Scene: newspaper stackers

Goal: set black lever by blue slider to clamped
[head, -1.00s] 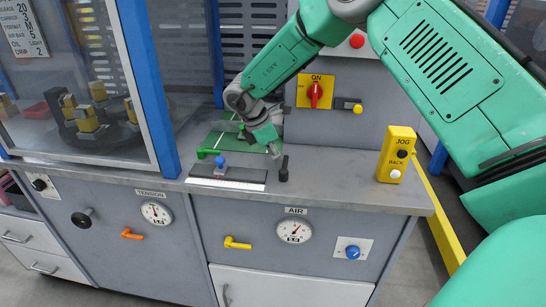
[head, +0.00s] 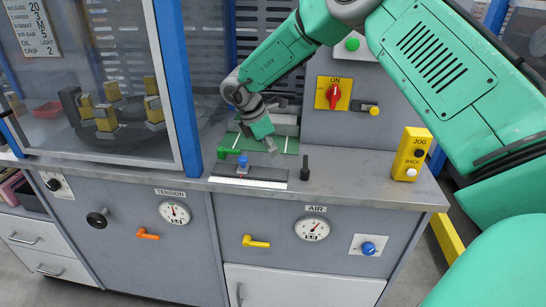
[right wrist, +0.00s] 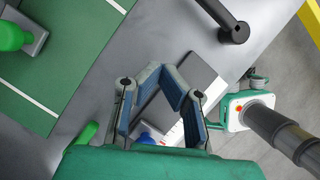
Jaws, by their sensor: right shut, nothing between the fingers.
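The black lever (head: 305,168) stands on the bench to the right of the slider rail. In the right wrist view the lever (right wrist: 234,32) is at the top, its arm running up-left from a round pivot. The blue slider (head: 242,160) sits on a dark rail with a white scale (head: 250,182); the slider is partly hidden behind my fingers in the wrist view (right wrist: 146,138). My right gripper (head: 270,145) is shut and empty above the bench, behind and left of the lever, apart from it. It also shows in the wrist view (right wrist: 163,73). My left gripper is not in view.
A green lever (head: 228,153) stands left of the slider, beside a green mat (head: 285,145). A glass enclosure with a blue post (head: 178,85) rises at left. A yellow jog box (head: 411,153) stands at right. Bench surface between lever and jog box is clear.

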